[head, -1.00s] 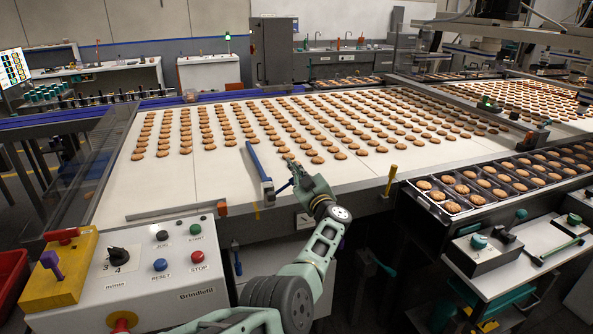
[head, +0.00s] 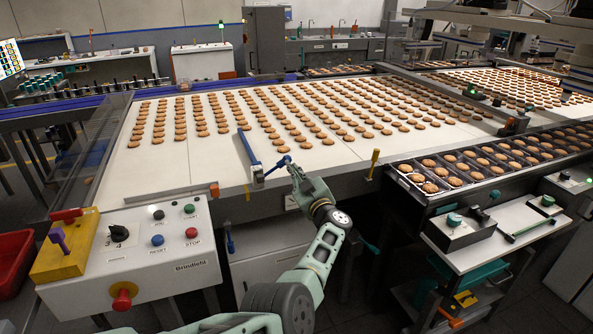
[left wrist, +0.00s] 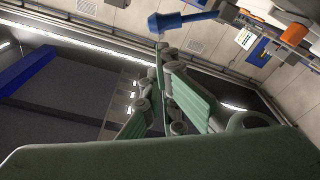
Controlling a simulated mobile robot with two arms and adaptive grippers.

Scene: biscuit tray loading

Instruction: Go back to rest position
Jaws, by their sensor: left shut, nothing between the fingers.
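My left gripper (head: 295,171) reaches in from the lower middle of the head view, over the front edge of the white conveyor belt. Its fingers are shut with nothing between them; in the left wrist view the finger links (left wrist: 165,85) come together. A blue bar (head: 248,150) lies on the belt to the left of the gripper. A blue handle-like piece (head: 278,164) shows just beyond the fingertips, and a blue piece (left wrist: 183,19) is near them in the left wrist view. I cannot tell whether the fingers touch it. My right gripper is not in view.
Rows of biscuits cover the belt (head: 150,180) behind the gripper. A control box (head: 150,272) with knobs and buttons stands at the front left. A black tray (head: 440,198) of biscuits and a side table (head: 485,240) are at the right. A yellow-handled lever (head: 374,160) stands right of the gripper.

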